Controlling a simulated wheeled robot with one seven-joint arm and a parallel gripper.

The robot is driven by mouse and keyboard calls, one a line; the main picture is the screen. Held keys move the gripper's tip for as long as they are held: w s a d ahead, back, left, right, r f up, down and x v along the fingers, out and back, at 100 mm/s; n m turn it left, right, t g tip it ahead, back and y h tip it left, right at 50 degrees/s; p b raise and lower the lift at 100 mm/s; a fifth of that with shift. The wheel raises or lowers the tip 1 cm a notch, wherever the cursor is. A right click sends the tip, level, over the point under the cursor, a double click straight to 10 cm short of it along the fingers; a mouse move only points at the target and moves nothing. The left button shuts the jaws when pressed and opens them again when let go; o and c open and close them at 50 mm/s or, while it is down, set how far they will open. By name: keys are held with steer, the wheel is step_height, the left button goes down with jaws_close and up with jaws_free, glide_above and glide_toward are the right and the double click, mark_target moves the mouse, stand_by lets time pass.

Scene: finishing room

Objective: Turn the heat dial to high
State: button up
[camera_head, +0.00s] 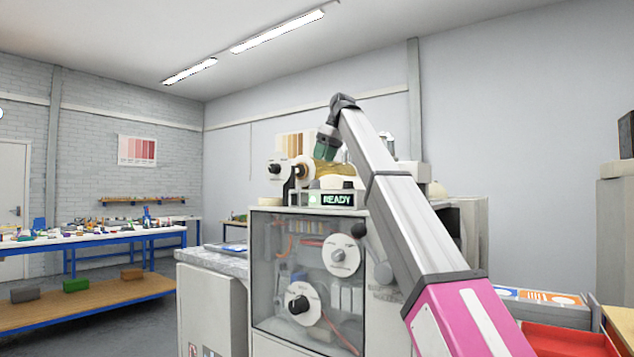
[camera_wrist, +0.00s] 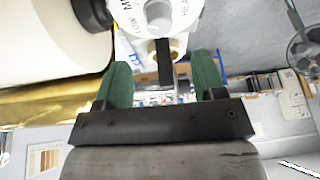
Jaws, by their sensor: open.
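The heat dial (camera_wrist: 158,16) shows at the top of the wrist view. It is a white disc with a grey knob and partly cut-off lettering that begins "HEA"; its full scale and setting cannot be read. A black bar (camera_wrist: 165,50) sticks down below the disc. My gripper (camera_wrist: 162,82) is open, with its two green fingers apart and nothing held between them. The dial lies beyond the fingertips, apart from them in the picture. In the head view my gripper (camera_head: 325,153) hangs over the top of the machine, pointing down, beside a gold roll (camera_head: 338,170).
The machine has a lit READY display (camera_head: 337,199) and a glass-fronted cabinet (camera_head: 300,260) with round white discs inside. A white disc with a black knob (camera_head: 274,169) stands at its upper left. A blue-framed workbench (camera_head: 110,238) stands left; a red tray (camera_head: 565,340) sits lower right.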

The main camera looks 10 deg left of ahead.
mark_target(315, 184)
steer(key=x, duration=0.9)
steer(key=shift+a+f, duration=0.1)
steer(key=shift+f, duration=0.15)
steer(key=shift+c, duration=0.4)
steer(key=c, duration=0.8)
